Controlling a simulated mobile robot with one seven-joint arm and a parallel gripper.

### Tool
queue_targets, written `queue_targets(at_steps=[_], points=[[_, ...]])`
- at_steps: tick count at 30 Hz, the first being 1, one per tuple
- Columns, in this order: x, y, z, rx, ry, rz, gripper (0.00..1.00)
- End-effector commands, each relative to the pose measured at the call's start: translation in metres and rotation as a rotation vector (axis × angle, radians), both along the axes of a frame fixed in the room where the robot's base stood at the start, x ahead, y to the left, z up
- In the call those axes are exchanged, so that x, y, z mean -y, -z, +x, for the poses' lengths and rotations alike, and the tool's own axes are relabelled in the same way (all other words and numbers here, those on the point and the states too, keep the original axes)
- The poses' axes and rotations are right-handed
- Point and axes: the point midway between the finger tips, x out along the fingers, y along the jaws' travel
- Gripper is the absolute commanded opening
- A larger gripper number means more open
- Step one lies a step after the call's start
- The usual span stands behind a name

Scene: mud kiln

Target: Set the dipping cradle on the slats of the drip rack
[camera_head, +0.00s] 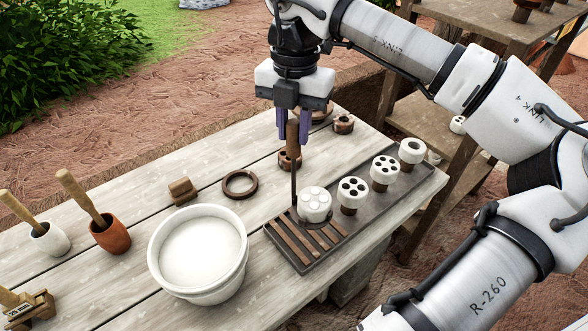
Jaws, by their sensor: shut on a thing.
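My gripper (292,128), with purple fingers, points down and is shut on the wooden handle of the dipping cradle (294,185). The cradle's thin dark rod hangs upright below the handle. Its foot is at the slatted end of the drip rack (303,264), beside or under a white round piece (314,202) with pale dimples on top. That piece appears to sit in the cradle. The brown slats (292,240) show in front of it. I cannot tell whether the cradle's foot touches them.
Several white-topped pieces (352,188) stand in a row on the rack's right part. A white bucket of pale liquid (200,255) stands left of the rack. A dark ring (240,184) and wooden block (183,190) lie behind it. Mortar-like pots (110,235) stand at left.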

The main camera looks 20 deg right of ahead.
Motion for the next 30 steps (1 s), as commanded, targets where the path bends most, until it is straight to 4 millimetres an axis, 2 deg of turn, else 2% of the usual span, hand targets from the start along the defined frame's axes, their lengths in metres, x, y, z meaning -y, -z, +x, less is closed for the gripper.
queue_targets(at_steps=[1, 8, 16, 29, 30], points=[[0.0, 0.013, 0.0, 0.001, -0.001, 0.0, 0.0], [0.0, 0.025, 0.0, 0.001, 0.001, 0.0, 0.0], [0.0, 0.063, 0.0, 0.001, 0.0, 0.0, 0.0], [0.0, 0.068, 0.0, 0.002, 0.001, -0.001, 0.0], [0.0, 0.067, 0.0, 0.001, 0.001, -0.001, 0.29]])
